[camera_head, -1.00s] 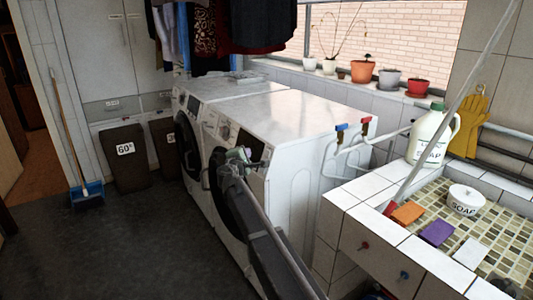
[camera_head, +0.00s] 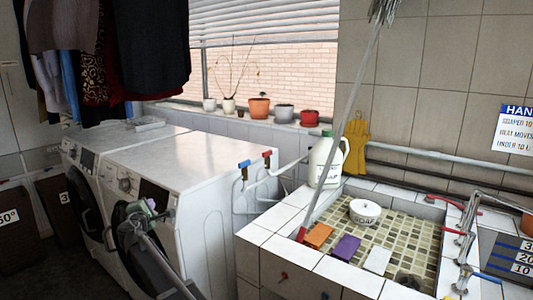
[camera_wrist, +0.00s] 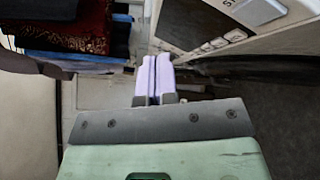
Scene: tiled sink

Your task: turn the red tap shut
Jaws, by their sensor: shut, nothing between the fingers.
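A red-handled tap (camera_head: 267,155) sits on the wall pipes behind the washing machines, beside a blue-handled tap (camera_head: 243,163). A red lever (camera_head: 446,200) also sits on the chrome sink fittings at the right, with a second red piece (camera_head: 455,231) lower down. I cannot tell whether any is open, and I see no clear water flow. My gripper (camera_head: 150,203) is in front of the nearer washing machine, far left of the sink and apart from all the red handles. Its pale fingers (camera_wrist: 153,80) are closed together and empty.
The nearer washing machine (camera_head: 190,165) stands between my gripper and the wall taps. The tiled sink (camera_head: 270,240) holds a soap pot (camera_head: 364,212), sponges and a slanting broom handle (camera_head: 340,150). A white jug (camera_head: 325,163) stands at its back corner. Hanging clothes (camera_head: 150,45) are above.

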